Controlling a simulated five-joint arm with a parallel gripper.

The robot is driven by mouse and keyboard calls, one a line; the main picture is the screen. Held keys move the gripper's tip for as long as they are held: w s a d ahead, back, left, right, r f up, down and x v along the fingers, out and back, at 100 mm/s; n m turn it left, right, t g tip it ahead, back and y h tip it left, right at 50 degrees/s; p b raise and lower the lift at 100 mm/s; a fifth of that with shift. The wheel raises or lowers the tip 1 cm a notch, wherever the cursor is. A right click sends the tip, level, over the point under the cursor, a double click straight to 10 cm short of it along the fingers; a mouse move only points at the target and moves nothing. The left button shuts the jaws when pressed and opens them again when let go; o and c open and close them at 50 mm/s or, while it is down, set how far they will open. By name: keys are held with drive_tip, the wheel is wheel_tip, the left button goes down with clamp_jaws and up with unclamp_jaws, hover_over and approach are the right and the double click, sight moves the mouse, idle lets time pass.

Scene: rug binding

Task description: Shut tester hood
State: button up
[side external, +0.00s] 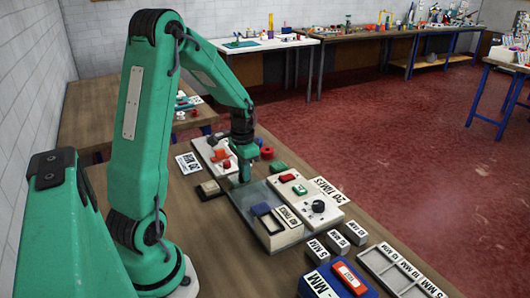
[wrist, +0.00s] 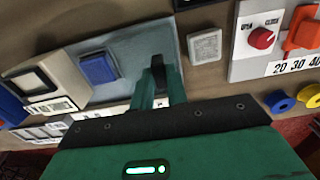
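The tester (side external: 285,238) stands on the bench in the side view, a low pale box with a dark square frame and a printed label. A grey, see-through panel (side external: 246,199), which looks like its hood, spreads around and behind it; its exact angle is unclear. In the wrist view a blue-grey panel (wrist: 135,55) carries a blue block (wrist: 97,68). My gripper (side external: 244,172) points down at the panel's far end. In the wrist view its green fingers (wrist: 158,80) are close together, with a dark piece between or just beyond them. Whether they grip it is unclear.
A white panel with red and green buttons and a black knob (side external: 318,206) lies right of the tester. Another white panel (side external: 208,149) is behind my gripper. Grey labelled blocks (side external: 337,242), a blue box (side external: 330,282) and a divided tray (side external: 385,266) stand in front.

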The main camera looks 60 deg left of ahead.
clamp_jaws()
drive_tip(key=shift+d, duration=0.1)
drive_tip(key=d, duration=0.9)
drive_tip(key=shift+d, duration=0.1)
drive_tip(key=o, duration=0.6)
unclamp_jaws()
drive_tip(key=shift+c, duration=0.2)
drive_tip(key=shift+r, duration=0.1)
wheel_tip(320, 180, up, 8)
